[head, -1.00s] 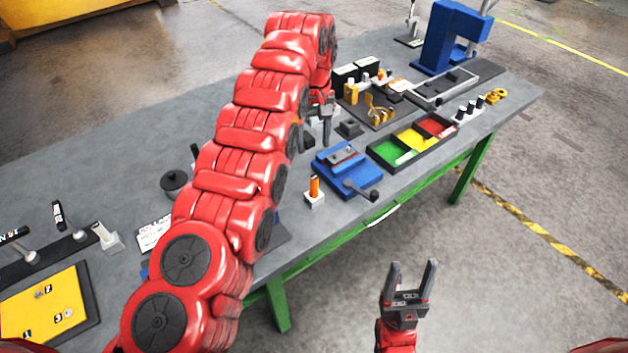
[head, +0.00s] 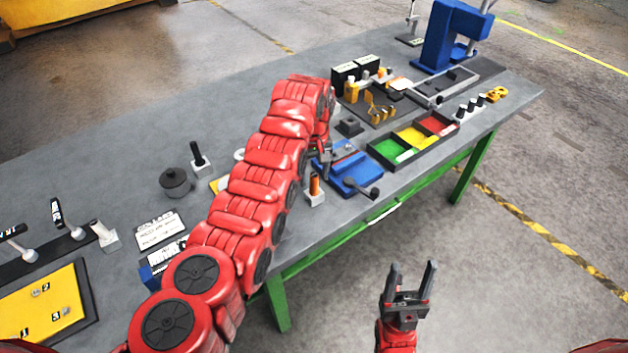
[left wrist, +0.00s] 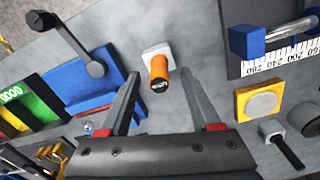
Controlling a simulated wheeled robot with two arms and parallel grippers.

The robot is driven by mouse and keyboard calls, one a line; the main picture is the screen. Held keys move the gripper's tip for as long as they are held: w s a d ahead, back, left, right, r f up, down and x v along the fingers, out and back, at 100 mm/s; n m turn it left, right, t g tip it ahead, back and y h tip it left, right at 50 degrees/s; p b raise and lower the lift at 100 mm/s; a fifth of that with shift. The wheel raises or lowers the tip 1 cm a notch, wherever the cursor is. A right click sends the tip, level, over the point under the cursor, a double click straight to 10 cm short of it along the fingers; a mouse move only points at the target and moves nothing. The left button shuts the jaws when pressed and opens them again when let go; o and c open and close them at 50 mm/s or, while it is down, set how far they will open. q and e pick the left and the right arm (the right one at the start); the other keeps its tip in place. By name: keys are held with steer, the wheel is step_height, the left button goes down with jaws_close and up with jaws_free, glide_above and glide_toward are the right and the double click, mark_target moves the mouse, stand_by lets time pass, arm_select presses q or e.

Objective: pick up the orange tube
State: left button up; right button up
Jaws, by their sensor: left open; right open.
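The orange tube (head: 315,185) stands upright in a small white block (head: 314,198) near the bench's front edge, just in front of the blue vise-like fixture. In the left wrist view the orange tube (left wrist: 159,72) shows beyond the fingertips, roughly midway between them, on its white base (left wrist: 158,52). My left gripper (head: 325,165) is above the bench close to the tube, partly hidden by its own arm; in the wrist view it (left wrist: 158,92) is open with nothing between the fingers. My right gripper (head: 412,268) is open and empty, away from the bench over the floor.
The blue fixture (head: 352,172) with a crank handle stands close to the tube. A tray of green, yellow and red compartments (head: 388,151) lies to the right. A black pot (head: 174,181) and a label card (head: 158,229) lie left of my arm.

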mark_target(314, 184)
arm_select(q)
steer(key=shift+f+p, duration=0.45)
steer(key=shift+f, duration=1.3)
jaws_close()
